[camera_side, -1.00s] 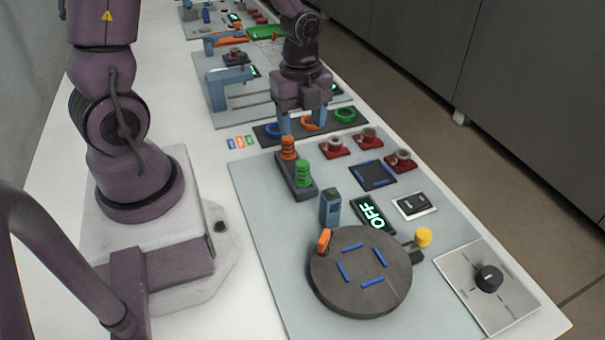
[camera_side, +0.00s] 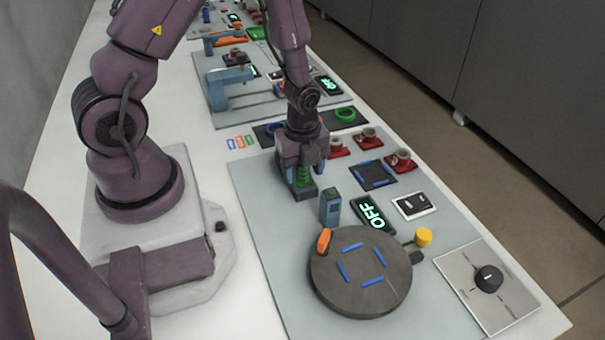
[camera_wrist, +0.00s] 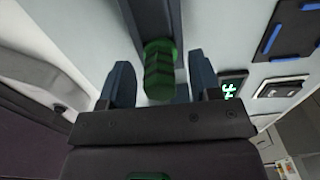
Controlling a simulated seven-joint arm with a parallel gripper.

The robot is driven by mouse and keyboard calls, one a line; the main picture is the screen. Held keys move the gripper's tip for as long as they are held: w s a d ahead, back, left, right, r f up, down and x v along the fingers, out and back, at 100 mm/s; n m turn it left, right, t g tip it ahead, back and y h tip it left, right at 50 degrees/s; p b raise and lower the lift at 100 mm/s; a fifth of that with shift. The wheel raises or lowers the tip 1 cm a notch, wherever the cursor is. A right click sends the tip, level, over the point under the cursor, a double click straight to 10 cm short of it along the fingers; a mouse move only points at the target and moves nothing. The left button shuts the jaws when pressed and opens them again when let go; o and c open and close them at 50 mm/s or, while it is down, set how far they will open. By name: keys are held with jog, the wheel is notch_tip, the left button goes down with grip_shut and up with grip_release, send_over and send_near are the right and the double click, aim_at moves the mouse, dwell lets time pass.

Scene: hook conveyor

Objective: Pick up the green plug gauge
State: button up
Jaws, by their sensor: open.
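The green plug gauge (camera_side: 303,176) stands upright in a dark holder (camera_side: 304,193) on the grey board. My gripper (camera_side: 302,182) is lowered over it, with one finger on each side. In the wrist view the green gauge (camera_wrist: 159,68) lies between the two blue fingers of my gripper (camera_wrist: 162,84), which are spread apart with gaps beside the gauge. The orange gauge seen earlier in the same holder is hidden behind my gripper in the side view.
A blue post (camera_side: 330,207) stands close to the right of the holder. Red fixtures (camera_side: 368,138) with grey cups sit behind it. A dark turntable (camera_side: 360,272) with blue marks and an orange piece (camera_side: 323,241) lies in front. A green ring (camera_side: 345,114) lies on a dark strip.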

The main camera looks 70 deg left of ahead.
jog(key=shift+f, duration=0.35)
jog(key=shift+c, duration=0.2)
jog(key=c, duration=1)
jog(key=shift+r, duration=0.15)
notch_tip(320, 180, up, 10)
jog(key=shift+f, duration=0.1)
